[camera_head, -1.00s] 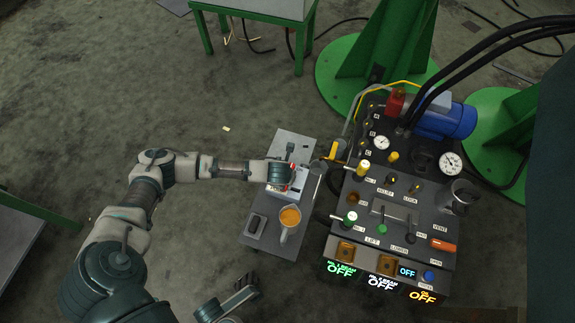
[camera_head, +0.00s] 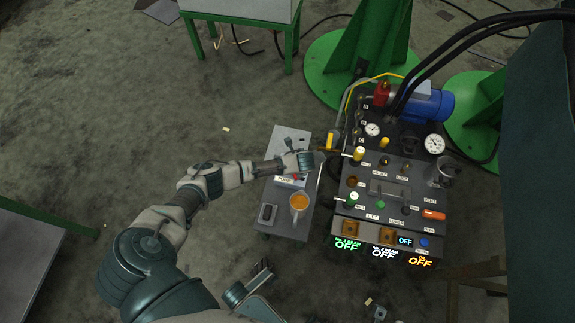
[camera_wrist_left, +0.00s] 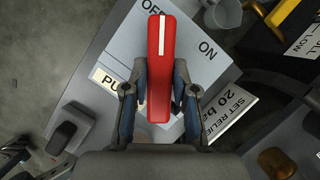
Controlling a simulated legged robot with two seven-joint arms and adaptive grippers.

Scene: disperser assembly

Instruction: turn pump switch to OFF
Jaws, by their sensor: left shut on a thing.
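The pump switch is a red handle (camera_wrist_left: 160,95) with a white stripe, on a light grey box (camera_wrist_left: 110,50) with a partly hidden PU... label. In the left wrist view the handle's striped end points up to the OFF label (camera_wrist_left: 155,6); the ON label (camera_wrist_left: 207,50) lies to its right. My left gripper (camera_wrist_left: 159,100) is shut on the red handle, one finger on each side. In the head view my left gripper (camera_head: 299,172) is over the switch box (camera_head: 287,182), hiding most of the handle.
A yellow-handled part (camera_head: 332,140) is close beside my gripper.

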